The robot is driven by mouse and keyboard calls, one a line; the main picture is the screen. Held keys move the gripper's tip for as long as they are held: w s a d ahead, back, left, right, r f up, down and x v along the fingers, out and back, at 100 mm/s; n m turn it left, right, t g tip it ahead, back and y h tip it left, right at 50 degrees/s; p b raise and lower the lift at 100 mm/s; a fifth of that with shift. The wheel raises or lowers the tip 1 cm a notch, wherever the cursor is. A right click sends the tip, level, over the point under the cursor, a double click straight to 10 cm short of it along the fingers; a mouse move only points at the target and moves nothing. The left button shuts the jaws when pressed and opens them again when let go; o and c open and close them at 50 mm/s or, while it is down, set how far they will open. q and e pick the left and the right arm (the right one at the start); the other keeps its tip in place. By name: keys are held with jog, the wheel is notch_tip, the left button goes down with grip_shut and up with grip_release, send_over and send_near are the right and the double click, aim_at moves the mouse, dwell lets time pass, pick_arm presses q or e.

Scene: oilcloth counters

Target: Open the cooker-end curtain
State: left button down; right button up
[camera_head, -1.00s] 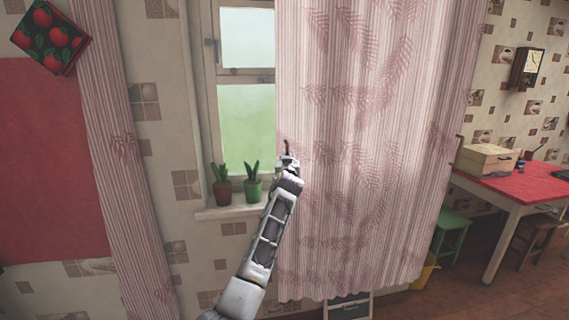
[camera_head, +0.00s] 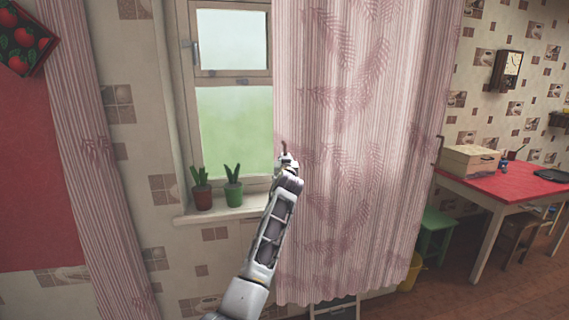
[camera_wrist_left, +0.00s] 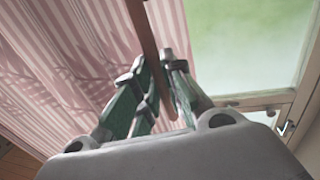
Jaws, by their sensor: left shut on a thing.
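A wide pink-and-white striped curtain with a leaf pattern (camera_head: 365,150) hangs over the right part of the window (camera_head: 233,115). It also fills the left of the left wrist view (camera_wrist_left: 60,60). My left gripper (camera_head: 287,160) is at the curtain's left edge, about level with the lower pane. In the left wrist view its fingers (camera_wrist_left: 158,75) are shut on a thin brown strip (camera_wrist_left: 149,40) beside the curtain edge. How the strip joins the curtain is hidden. Another, narrow striped curtain (camera_head: 95,150) hangs at the left. My right gripper is not in view.
Two potted plants (camera_head: 202,190) and (camera_head: 233,188) stand on the window sill (camera_head: 225,214), left of my left arm. To the right are a green stool (camera_head: 437,222), a yellow bin (camera_head: 410,273) and a red table (camera_head: 500,186) with a wooden box (camera_head: 470,159).

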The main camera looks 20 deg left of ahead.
pick_arm(q)
jog(key=shift+r, duration=0.1)
jog(key=c, duration=1.5)
grip_release()
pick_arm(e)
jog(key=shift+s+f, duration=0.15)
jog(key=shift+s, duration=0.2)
pick_arm(q)
jog(key=shift+s, duration=0.25)
jog(key=shift+v, duration=5.75)
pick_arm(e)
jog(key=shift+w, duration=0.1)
pick_arm(q)
jog(key=shift+d, duration=0.1)
